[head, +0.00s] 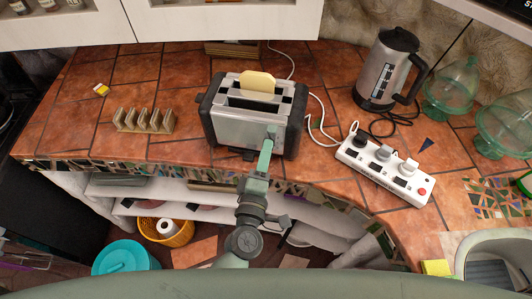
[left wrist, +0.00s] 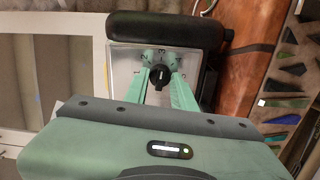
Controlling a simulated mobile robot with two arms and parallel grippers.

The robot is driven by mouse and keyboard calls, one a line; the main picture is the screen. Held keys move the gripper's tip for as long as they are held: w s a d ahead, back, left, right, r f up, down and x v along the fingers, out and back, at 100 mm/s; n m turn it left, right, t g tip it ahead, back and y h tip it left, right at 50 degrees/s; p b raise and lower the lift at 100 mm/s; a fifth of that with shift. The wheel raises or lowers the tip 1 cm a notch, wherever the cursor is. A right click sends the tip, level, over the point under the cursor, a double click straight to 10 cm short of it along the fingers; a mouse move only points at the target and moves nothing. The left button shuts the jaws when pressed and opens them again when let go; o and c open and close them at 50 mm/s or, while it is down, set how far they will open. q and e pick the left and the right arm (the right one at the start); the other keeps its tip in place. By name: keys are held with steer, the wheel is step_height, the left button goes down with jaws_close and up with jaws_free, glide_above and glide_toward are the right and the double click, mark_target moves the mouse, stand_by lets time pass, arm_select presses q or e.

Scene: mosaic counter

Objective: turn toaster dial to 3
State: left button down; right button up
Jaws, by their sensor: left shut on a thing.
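The silver and black toaster (head: 228,124) stands on the tiled counter, with a slice of bread (head: 258,82) sticking out of one slot. My left gripper (head: 270,138) reaches to the toaster's front face from below. In the left wrist view, the black toaster dial (left wrist: 160,76) sits between the two green fingertips of my left gripper (left wrist: 161,78), which are shut on it. Small dark markings surround the dial on the silver panel (left wrist: 126,62). In the head view my gripper hides the dial. My right gripper is not in view.
A toast rack (head: 144,122) stands left of the toaster. A kettle (head: 388,70), a white power strip (head: 384,170) with plugs and cables, and green glass jars (head: 452,90) are to the right. The counter's front edge runs just below the toaster.

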arm_select(q)
steer(key=shift+n, duration=0.5)
steer(key=c, duration=1.1)
jaws_free()
steer(key=shift+c, duration=0.2)
steer(key=shift+s, duration=0.1)
steer(key=b+v, duration=0.2)
steer(key=v, duration=0.5)
steer(key=shift+s, duration=0.35)
steer(key=shift+a+f, duration=0.1)
